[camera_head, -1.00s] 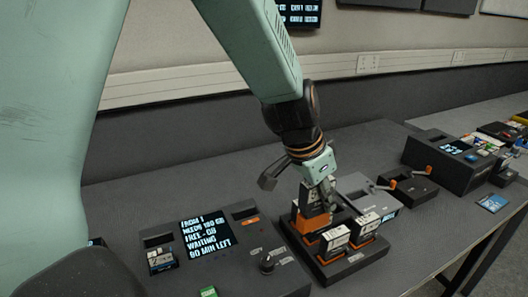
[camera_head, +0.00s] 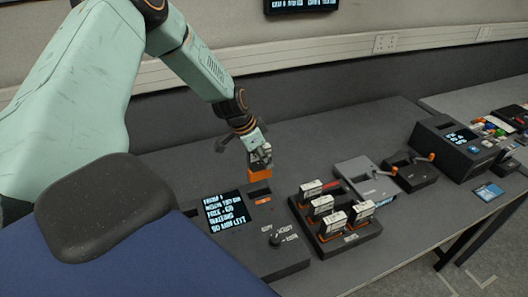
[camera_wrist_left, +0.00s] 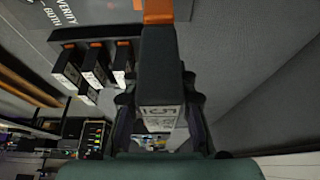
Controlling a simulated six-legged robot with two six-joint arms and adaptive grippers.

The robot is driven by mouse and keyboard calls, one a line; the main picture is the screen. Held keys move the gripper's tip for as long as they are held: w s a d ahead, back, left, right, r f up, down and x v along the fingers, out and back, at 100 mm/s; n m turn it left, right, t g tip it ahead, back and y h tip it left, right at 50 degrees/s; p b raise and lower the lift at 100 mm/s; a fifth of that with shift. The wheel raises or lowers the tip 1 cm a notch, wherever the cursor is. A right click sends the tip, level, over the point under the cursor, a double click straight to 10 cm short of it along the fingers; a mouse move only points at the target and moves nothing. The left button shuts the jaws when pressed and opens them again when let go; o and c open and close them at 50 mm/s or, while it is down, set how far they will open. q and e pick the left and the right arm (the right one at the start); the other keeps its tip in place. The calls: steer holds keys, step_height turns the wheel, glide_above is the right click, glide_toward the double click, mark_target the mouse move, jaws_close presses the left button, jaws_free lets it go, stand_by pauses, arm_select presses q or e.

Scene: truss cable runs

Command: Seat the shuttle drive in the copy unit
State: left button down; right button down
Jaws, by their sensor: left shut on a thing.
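My left gripper (camera_head: 260,153) is shut on the shuttle drive (camera_head: 259,174), whose orange end points down. In the left wrist view the held drive (camera_wrist_left: 161,65) is a dark block with a white label between the fingers. The copy unit has a lit text screen (camera_head: 226,210) and a knob (camera_head: 275,240). Its left side is hidden behind my body. My right gripper is not in view.
A dark tray (camera_head: 345,241) with several white-labelled drives stands just right of the copy unit. Behind it are a grey box (camera_head: 366,178) and a dark box with an orange lever (camera_head: 415,175). A larger screened unit (camera_head: 455,150) stands farther right.

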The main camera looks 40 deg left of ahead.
mark_target(262, 173)
arm_select(q)
steer(key=shift+d+f, duration=0.2)
steer(key=f+b, duration=0.1)
steer(key=a+f+b, duration=0.1)
steer(key=f+b, duration=0.1)
steer(key=shift+a+f, duration=0.25)
steer(key=shift+f, duration=0.05)
steer(key=d+f+b, duration=0.1)
steer(key=f+b, duration=0.1)
steer(key=shift+d+f+b, duration=0.1)
steer(key=shift+d+b, duration=0.05)
steer(key=shift+b, duration=0.25)
steer(key=shift+a+f, duration=0.25)
steer(key=shift+a, duration=0.25)
steer(key=shift+d+r, duration=0.2)
steer(key=shift+d, duration=0.2)
steer(key=shift+a+f, duration=0.2)
steer(key=shift+a, duration=0.2)
steer(key=shift+d, duration=0.15)
